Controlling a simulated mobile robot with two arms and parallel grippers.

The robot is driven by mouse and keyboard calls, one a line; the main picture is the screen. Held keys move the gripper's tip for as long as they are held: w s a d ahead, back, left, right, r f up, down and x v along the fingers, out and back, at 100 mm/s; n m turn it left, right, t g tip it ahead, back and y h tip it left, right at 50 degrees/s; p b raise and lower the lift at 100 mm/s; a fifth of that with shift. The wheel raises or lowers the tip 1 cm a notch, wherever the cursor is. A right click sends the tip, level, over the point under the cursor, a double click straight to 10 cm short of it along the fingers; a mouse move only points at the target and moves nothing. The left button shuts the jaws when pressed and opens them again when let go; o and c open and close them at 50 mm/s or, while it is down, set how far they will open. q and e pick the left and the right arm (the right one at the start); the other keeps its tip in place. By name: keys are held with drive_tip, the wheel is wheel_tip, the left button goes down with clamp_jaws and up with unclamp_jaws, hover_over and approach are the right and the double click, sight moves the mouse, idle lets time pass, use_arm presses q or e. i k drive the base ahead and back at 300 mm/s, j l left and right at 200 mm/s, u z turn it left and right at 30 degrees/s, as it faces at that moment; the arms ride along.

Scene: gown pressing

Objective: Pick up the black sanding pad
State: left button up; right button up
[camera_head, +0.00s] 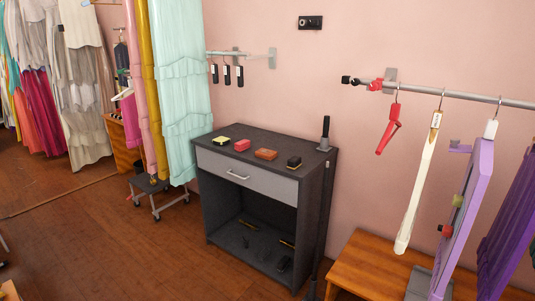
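A small black block with a yellowish stripe (293,162), which looks like the black sanding pad, lies on top of the dark grey cabinet (318,163) near its front right corner. A brown-orange block (266,154), a red block (242,145) and a yellow-and-dark block (221,141) lie in a row to its left, apart from it. Neither of my grippers shows in the head view.
A black upright handle on a grey base (325,143) stands at the cabinet's back right. The cabinet has a drawer (238,176) and an open lower shelf with dark items. A wooden bench (372,262) and hanging tools are at right; gowns (180,80) hang at left.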

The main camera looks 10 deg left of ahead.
sight(293, 162)
drive_tip(key=i+l, duration=0.1)
drive_tip(key=i, duration=0.6)
drive_tip(key=i+l+u, duration=0.1)
drive_tip(key=i, duration=0.55)
